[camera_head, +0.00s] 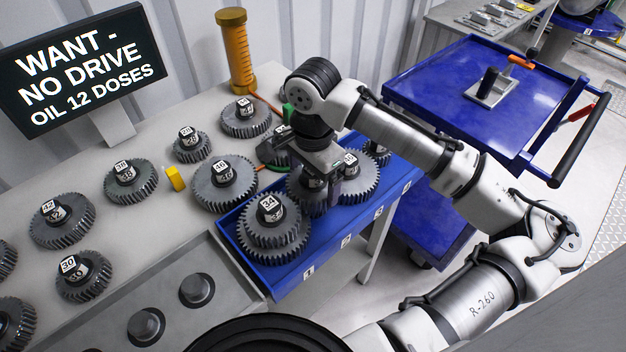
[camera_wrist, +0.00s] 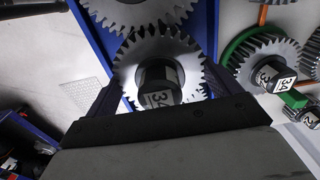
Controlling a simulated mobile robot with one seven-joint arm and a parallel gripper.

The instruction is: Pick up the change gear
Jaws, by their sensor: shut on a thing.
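A grey toothed change gear (camera_wrist: 190,62) with a black hub and a white tag that seems to read 34 sits between the two fingers of my gripper (camera_wrist: 155,90) in the wrist view. The fingers are shut on opposite sides of it. In the head view my gripper (camera_head: 318,178) points down over the blue tray (camera_head: 330,246), and the held gear (camera_head: 303,203) is partly hidden behind it. I cannot tell whether the gear touches the tray. More gears (camera_head: 274,238) sit close in front of it, and another gear (camera_head: 356,184) is close on the right.
Several tagged gears (camera_head: 225,190) stand on the grey bench (camera_head: 115,245) to the left. A gear on a green part (camera_wrist: 262,62) is beside my gripper. An amber cylinder (camera_head: 237,55) stands behind.

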